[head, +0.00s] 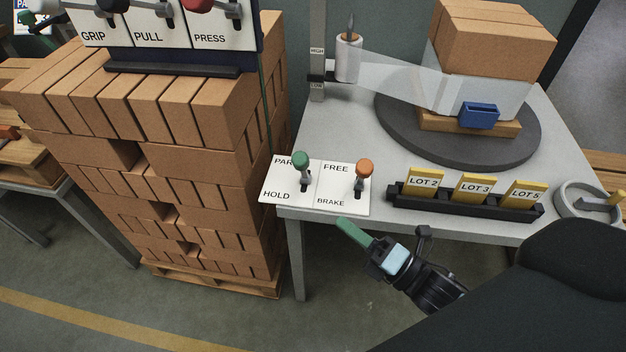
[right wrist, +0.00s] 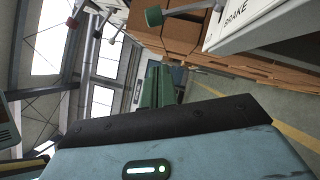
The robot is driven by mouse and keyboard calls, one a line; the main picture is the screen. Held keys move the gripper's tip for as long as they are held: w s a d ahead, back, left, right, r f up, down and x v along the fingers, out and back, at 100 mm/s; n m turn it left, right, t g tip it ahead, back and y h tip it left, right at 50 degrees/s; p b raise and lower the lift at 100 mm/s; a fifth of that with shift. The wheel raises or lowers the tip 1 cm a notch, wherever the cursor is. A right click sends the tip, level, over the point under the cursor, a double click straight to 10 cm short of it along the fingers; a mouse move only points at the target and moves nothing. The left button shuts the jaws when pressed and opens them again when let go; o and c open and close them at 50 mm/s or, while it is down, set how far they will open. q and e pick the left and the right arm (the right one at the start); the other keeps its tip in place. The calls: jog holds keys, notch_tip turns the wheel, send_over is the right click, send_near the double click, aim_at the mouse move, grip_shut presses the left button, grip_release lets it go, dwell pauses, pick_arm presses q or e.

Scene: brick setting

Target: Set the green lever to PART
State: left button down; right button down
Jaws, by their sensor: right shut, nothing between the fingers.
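The green lever (head: 301,160) stands on a white plate (head: 281,197) at the table's near left corner. Its plate reads PAR, with the rest hidden behind the knob, at the far end and HOLD at the near end. The knob shows over the far end; I cannot tell for sure where the stem sits in its slot. A green knob (right wrist: 154,16) shows at the top of the right wrist view. My right gripper (head: 342,222) is shut and empty, its green fingers just in front of the table edge, nearer than the plate and apart from the lever. My left gripper is not in view.
An orange lever (head: 365,168) marked FREE and BRAKE stands right beside the green one. A black rack (head: 465,206) with yellow LOT cards lies to its right. A brick stack (head: 215,160) rises close on the left. Floor shows before the table.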

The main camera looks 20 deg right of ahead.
aim_at(303, 167)
jog(key=w+d+r+p+x, duration=0.1)
jog(key=d+x, duration=0.1)
jog(key=x, duration=0.9)
jog(key=shift+d, duration=0.2)
jog(key=shift+r, duration=0.1)
